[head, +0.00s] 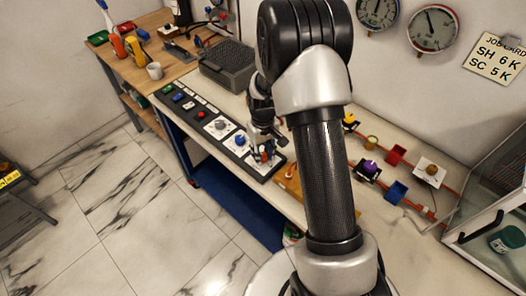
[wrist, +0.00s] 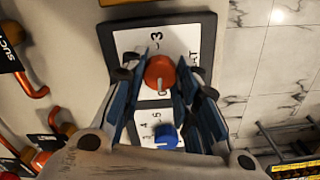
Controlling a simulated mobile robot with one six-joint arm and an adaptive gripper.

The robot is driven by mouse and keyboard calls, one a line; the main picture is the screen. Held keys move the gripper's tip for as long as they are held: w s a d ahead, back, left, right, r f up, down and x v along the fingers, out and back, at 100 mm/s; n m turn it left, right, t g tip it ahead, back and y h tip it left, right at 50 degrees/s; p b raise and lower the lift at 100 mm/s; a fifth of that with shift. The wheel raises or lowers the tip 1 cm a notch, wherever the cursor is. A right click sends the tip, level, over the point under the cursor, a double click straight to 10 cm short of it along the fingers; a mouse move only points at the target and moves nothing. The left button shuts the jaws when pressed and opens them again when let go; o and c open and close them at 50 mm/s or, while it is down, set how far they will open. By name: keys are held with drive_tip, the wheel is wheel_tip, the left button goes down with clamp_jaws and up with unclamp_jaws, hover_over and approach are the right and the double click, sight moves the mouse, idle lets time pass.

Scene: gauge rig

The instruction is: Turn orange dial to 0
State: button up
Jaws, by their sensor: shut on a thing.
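The orange dial (wrist: 160,74) sits on a white scale plate at the end of the black control panel in the wrist view. It also shows in the head view (head: 265,157), mostly behind my fingers. My gripper (wrist: 157,80) is shut on the orange dial, with a finger on either side of it. A "3" shows on the plate above the dial in the wrist view. A pale mark shows at the dial's lower side, but I cannot tell what value it points to. The other scale figures are hidden or too small.
A blue dial (wrist: 166,136) on its own white plate is beside the orange dial. The panel (head: 186,109) carries several buttons and another dial. Orange pipes with valves (head: 371,170) run along the bench at right. Two gauges (head: 433,29) hang on the wall.

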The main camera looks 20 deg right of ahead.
sight(263, 155)
drive_tip(key=shift+n, duration=0.6)
drive_tip(key=o, duration=1.1)
drive_tip(key=shift+c, duration=0.2)
wheel_tip(263, 155, up, 12)
idle(0.3)
